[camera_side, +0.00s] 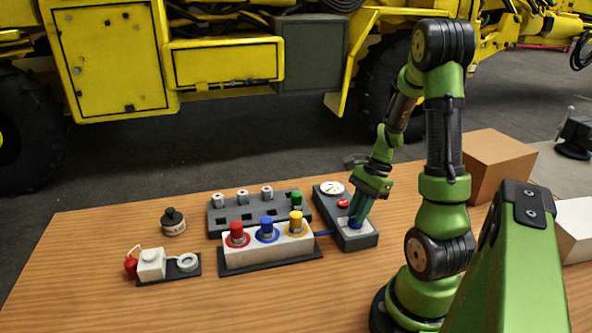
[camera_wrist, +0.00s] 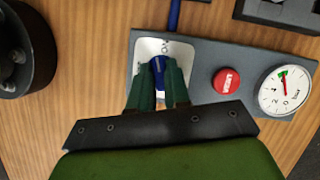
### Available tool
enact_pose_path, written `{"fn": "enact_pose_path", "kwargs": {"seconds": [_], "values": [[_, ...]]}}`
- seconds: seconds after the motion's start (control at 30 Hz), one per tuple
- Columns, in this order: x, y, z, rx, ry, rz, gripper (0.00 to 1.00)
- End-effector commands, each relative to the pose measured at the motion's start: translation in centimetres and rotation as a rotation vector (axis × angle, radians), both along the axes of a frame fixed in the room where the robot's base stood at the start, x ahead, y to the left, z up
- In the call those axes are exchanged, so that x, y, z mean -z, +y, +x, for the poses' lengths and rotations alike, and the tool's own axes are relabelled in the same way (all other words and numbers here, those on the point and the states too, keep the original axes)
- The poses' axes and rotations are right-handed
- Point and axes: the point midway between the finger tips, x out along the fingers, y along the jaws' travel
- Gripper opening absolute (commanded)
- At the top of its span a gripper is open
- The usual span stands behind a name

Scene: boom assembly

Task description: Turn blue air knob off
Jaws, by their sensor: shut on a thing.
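The blue air knob (camera_wrist: 158,70) sits on a white label plate at one end of a dark grey panel (camera_wrist: 205,60). My gripper (camera_wrist: 160,82) points down at the panel, and its two green fingers are shut on the knob, one on each side. The fingers hide much of the knob and part of the label's lettering. In the side view, my gripper (camera_side: 356,220) is at the near end of the panel, with a little of the blue knob showing below the fingers. On the same panel are a red button (camera_wrist: 226,81) and a round white pressure gauge (camera_wrist: 286,90) with a red needle.
A block with red, blue and yellow connectors (camera_side: 267,236) stands left of the panel, with a grey rack (camera_side: 250,209) behind it. A blue hose (camera_side: 325,233) runs to the panel. A cardboard box (camera_side: 497,165) stands behind my arm.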

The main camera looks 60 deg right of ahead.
Motion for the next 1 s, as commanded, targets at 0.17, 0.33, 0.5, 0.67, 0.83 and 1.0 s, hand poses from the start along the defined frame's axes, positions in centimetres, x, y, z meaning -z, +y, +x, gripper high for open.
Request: {"fn": "enact_pose_path", "kwargs": {"seconds": [0.17,0.33,0.5,0.67,0.83,1.0], "values": [[0.00,-0.06,0.14,-0.171,0.000,0.000,0.00],[-0.02,-0.07,0.24,-0.333,0.001,0.000,0.00],[-0.03,-0.08,0.34,-0.495,0.000,0.000,0.00],[-0.03,-0.07,0.42,-0.646,0.000,0.001,0.00],[-0.06,-0.08,0.52,-0.807,0.000,-0.001,0.00],[-0.05,-0.03,0.58,-0.959,0.000,-0.001,0.00]]}}
